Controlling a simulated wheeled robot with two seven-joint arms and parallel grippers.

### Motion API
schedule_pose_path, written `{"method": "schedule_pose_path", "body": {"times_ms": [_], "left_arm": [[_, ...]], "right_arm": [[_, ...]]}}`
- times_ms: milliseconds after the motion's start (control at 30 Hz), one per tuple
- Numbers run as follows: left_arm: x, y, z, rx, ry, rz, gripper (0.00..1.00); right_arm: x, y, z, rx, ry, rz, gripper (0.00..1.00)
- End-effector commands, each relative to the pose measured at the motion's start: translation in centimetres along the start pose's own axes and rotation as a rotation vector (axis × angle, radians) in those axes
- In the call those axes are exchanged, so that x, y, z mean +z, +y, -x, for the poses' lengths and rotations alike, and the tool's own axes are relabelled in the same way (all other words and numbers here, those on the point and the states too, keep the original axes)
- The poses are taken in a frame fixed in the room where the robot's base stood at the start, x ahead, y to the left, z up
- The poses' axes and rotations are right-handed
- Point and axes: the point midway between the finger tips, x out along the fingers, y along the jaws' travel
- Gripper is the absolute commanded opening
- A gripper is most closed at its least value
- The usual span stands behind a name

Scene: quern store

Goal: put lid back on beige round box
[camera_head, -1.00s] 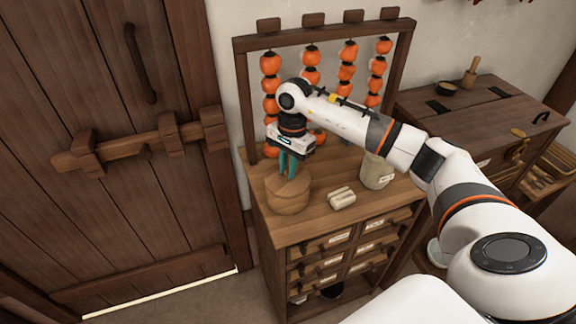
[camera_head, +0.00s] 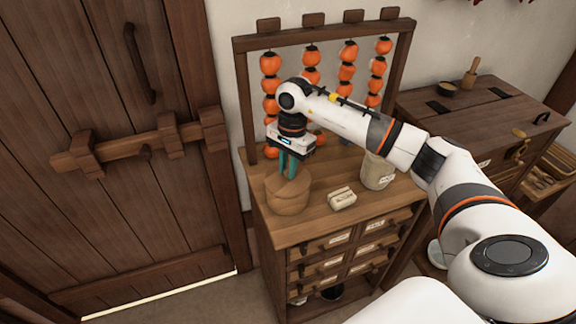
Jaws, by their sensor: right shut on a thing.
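The beige round box (camera_head: 288,203) stands upright on the wooden cabinet top, near its front left corner. Its lid (camera_head: 286,184) sits at the top of the box, roughly level; I cannot tell whether it is fully seated. My right gripper (camera_head: 288,172) points straight down above the box, its teal fingers shut on the lid's top part. The fingers hide the grip point. My left gripper is not in view.
A pale wrapped bundle (camera_head: 342,198) lies right of the box, and a beige jar (camera_head: 377,172) stands further right, close under my arm. Strings of orange fruit (camera_head: 271,85) hang from a frame behind. A barred wooden door (camera_head: 130,150) is at left.

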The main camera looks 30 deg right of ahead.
Motion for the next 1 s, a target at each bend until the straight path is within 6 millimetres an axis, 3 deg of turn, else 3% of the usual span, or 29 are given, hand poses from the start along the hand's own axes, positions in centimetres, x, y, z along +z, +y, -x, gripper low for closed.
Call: {"method": "schedule_pose_path", "body": {"times_ms": [133,167,300,500,633,1000], "left_arm": [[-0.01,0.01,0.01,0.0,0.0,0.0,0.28],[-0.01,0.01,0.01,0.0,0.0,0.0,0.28],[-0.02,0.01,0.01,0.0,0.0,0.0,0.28],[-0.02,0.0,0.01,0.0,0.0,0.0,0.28],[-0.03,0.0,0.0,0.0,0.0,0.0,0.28],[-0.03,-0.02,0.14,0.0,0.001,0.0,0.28]], "right_arm": [[0.0,0.0,0.01,0.0,0.0,0.0,0.0],[0.0,0.0,0.01,0.0,0.0,0.0,0.22],[-0.01,0.0,0.0,0.0,0.0,0.0,0.44],[-0.01,0.0,-0.01,0.0,0.0,0.0,0.44],[-0.02,0.0,-0.03,0.0,0.0,0.0,0.66],[-0.04,0.01,0.21,0.0,0.0,0.001,0.66]]}}
